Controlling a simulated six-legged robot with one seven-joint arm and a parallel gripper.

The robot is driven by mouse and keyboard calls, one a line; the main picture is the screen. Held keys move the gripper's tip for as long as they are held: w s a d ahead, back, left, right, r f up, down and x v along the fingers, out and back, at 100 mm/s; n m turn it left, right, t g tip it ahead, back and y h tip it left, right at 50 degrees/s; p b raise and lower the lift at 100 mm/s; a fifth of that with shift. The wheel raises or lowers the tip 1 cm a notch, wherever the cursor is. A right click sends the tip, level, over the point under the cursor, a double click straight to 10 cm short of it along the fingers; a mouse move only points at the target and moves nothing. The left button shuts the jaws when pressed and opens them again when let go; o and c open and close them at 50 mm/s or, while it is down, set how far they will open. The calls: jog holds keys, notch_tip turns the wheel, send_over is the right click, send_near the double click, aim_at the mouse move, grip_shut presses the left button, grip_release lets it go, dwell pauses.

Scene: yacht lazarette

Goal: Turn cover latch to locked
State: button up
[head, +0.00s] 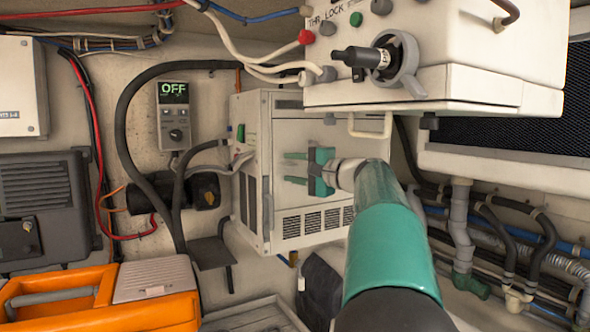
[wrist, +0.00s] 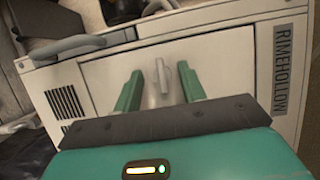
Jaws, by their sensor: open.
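The cover latch (wrist: 162,77) is a small light-grey lever on the pale front panel of a white cabinet (head: 252,165), which also shows in the wrist view (wrist: 225,60). In the wrist view the lever runs roughly up-down in the picture, slightly tilted. My gripper (head: 295,168) is open with two teal fingers in front of the cabinet. In the wrist view the fingers (wrist: 160,84) appear on either side of the latch, with gaps on both sides. I cannot tell how deep they reach. In the head view I cannot make out the latch.
A white control box (head: 435,60) with knobs overhangs above my arm. A black cable (head: 122,130) loops left of the cabinet beside a small unit reading OFF (head: 173,112). An orange case (head: 100,297) sits lower left. Pipes (head: 460,225) run at the right.

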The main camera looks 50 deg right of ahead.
jog(key=shift+s+r, duration=0.15)
jog(key=shift+s, duration=0.3)
jog(key=shift+c, duration=0.7)
jog(key=shift+w, duration=0.25)
jog(key=c, duration=0.4)
jog(key=shift+s, duration=0.15)
jog(key=c, duration=0.3)
jog(key=shift+s, duration=0.15)
grip_shut()
